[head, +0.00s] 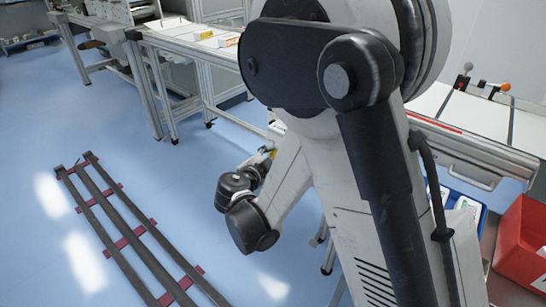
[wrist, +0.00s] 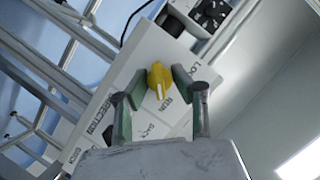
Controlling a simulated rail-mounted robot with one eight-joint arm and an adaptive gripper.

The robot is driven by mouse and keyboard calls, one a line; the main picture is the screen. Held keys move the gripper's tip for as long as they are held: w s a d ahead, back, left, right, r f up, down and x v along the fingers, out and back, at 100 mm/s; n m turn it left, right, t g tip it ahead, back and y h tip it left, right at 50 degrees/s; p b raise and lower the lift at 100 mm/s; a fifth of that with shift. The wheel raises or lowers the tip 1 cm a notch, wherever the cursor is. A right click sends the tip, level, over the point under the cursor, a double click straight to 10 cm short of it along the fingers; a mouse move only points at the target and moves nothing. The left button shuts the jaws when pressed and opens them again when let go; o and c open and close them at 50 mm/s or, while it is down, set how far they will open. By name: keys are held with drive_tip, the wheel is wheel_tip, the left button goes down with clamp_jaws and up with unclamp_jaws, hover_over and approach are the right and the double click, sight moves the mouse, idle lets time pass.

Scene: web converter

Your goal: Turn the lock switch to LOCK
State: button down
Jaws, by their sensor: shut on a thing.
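The lock switch is a yellow knob (wrist: 158,76) with a white pointer line, on a white control panel (wrist: 140,60) in the wrist view. The panel carries printed words, among them LOCK and RUN to the right of the knob. The pointer line faces down in the picture, close to RUN and not at LOCK. My gripper (wrist: 158,84) has its two green-edged fingers on either side of the knob, shut on it. In the head view my arm covers most of the panel, and the switch cannot be made out clearly.
A dark knob (wrist: 172,26) and a black fan-like part (wrist: 210,14) lie beyond the switch. Metal frame bars (wrist: 60,70) run at the left. In the head view, dark floor rails (head: 122,228) lie left and a red bin (head: 522,245) stands right.

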drive_tip(key=n+g+h, duration=0.1)
drive_tip(key=n, duration=0.2)
drive_tip(key=shift+a+g, duration=0.1)
drive_tip(key=shift+g, duration=0.2)
drive_tip(key=n, duration=0.1)
drive_tip(key=n+g+h, duration=0.1)
drive_tip(key=n, duration=0.1)
drive_tip(key=shift+w+a+g+h+b, duration=0.1)
drive_tip(key=shift+g+h+b, duration=0.2)
drive_tip(key=shift+b, duration=0.05)
drive_tip(key=n+g+h+b, duration=0.1)
drive_tip(key=n, duration=0.2)
drive_tip(key=shift+h, duration=0.4)
drive_tip(key=shift+w+n+g+h+b, duration=0.1)
drive_tip(key=shift+n+g+h+b, duration=0.65)
drive_tip(key=shift+n, duration=0.95)
drive_tip(key=shift+h, duration=0.35)
drive_tip(key=c, duration=1.4)
unclamp_jaws()
drive_tip(key=shift+t, duration=0.25)
drive_tip(key=shift+c, duration=0.2)
